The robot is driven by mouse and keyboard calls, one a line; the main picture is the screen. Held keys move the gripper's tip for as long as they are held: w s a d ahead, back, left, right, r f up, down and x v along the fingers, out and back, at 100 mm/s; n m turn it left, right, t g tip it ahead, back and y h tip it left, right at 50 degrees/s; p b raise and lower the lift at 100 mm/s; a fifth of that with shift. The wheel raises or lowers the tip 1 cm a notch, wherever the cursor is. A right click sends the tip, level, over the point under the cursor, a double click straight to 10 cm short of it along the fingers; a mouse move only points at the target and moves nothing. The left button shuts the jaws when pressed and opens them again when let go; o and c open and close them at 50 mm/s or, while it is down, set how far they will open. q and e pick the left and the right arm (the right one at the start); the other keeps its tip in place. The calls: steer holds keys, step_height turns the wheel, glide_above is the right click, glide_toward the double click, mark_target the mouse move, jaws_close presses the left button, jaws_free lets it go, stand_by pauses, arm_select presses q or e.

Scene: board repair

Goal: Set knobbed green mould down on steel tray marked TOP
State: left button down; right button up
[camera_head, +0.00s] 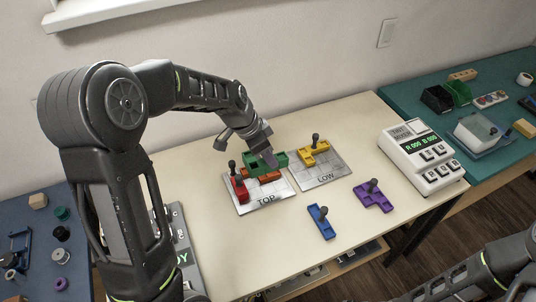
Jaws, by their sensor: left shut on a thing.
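The green mould (279,158) is over the rear part of the steel tray marked TOP (268,199). My left gripper (264,156) is shut on it from above, and its fingers hide the mould's knob. I cannot tell whether the mould touches the tray or is just above it. A red knobbed mould (240,187) stands on the tray's left side. An orange piece (265,176) shows just in front of and below the green mould. My right gripper is out of view; only part of the right arm shows at the lower right.
A yellow knobbed mould (313,151) stands on the steel tray marked LOW (322,178), right beside TOP. Blue (321,222) and purple (375,196) knobbed moulds lie on the cream table in front.

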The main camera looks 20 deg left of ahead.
mark_target(257, 164)
arm_select(q)
steer(key=shift+f+b, duration=2.85)
steer(key=shift+f, duration=1.65)
steer(key=shift+f+b, duration=0.45)
steer(key=shift+b, duration=0.05)
steer(key=c, duration=1)
jaws_free()
steer(key=shift+r, duration=0.1)
steer(key=p+v, duration=0.3)
steer(key=v, duration=0.4)
steer(key=shift+p, duration=0.35)
steer(key=shift+s+a+r, duration=0.1)
steer(key=shift+r, duration=0.15)
